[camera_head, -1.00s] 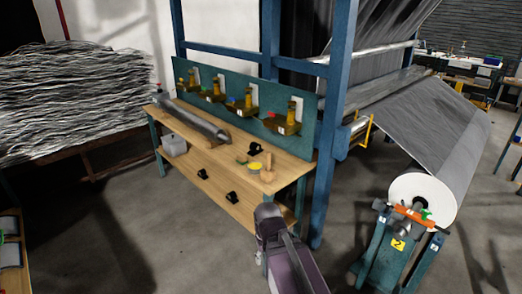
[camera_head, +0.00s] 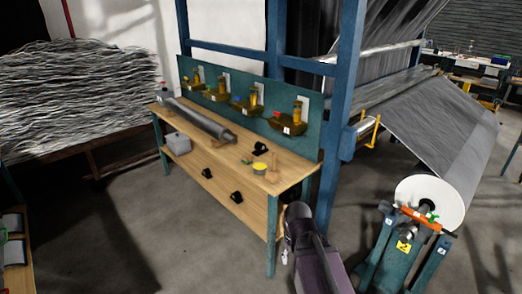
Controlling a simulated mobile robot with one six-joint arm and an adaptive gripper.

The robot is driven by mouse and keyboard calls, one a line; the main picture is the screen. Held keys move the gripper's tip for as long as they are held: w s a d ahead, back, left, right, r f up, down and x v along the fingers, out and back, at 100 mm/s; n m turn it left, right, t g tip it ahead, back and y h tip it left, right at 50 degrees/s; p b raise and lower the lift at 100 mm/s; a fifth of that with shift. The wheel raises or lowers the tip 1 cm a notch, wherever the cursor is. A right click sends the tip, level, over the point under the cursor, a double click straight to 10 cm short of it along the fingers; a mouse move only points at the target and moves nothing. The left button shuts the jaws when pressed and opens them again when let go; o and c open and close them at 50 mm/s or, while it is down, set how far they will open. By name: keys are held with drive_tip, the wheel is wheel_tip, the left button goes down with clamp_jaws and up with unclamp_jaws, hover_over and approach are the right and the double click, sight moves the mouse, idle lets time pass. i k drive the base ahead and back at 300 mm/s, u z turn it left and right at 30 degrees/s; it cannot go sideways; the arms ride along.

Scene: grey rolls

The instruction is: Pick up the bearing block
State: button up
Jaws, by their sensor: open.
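Several small black blocks that look like bearing blocks are at the wooden workbench (camera_head: 223,147). One black block (camera_head: 260,148) is on the bench top near the back panel. Two more, a left block (camera_head: 206,173) and a right block (camera_head: 237,197), show lower at the front of the bench. I cannot tell which one the task means. My arm rises at the bottom of the view, right of the bench's near leg. Only a small pale part of my gripper (camera_head: 285,257) seems to show beside the arm, open and apart from every block.
A grey roller (camera_head: 200,119) lies on the bench top, with a yellow-topped tin (camera_head: 259,169) nearer me. A grey box (camera_head: 176,143) is at the bench's left end. A blue post (camera_head: 343,130) and a roll stand (camera_head: 393,255) are at the right. The floor left of the bench is clear.

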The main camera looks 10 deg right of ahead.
sight(260, 148)
drive_tip(key=u, duration=0.05)
drive_tip(key=i, duration=1)
drive_tip(key=z, duration=0.05)
